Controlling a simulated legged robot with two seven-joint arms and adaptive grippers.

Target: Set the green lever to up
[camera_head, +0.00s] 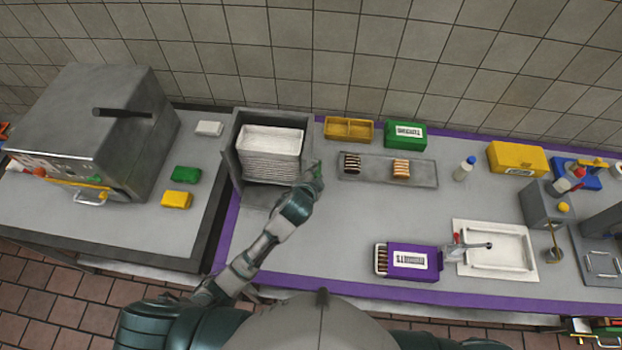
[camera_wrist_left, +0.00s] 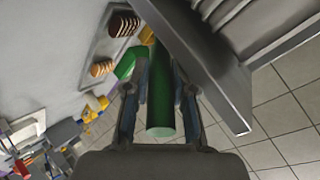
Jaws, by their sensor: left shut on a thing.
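The green lever (camera_head: 318,170) is at the right side of the grey dispenser (camera_head: 228,160), which holds a stack of white trays (camera_head: 270,142). In the left wrist view the lever is a green cylinder (camera_wrist_left: 161,100) between the two fingers, beside the dispenser's grey wall (camera_wrist_left: 205,60). My left gripper (camera_head: 314,180) is shut on the lever; it also shows in the left wrist view (camera_wrist_left: 160,90). The gripper partly hides the lever in the head view, and I cannot tell its exact angle. My right gripper is not in view.
Right of the lever are a grey tray (camera_head: 375,180) with dark and light sandwich pieces, a yellow box (camera_head: 348,130) and a green box (camera_head: 405,136). A purple box (camera_head: 412,262) stands near the front edge, left of the sink (camera_head: 497,268). The counter's middle is clear.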

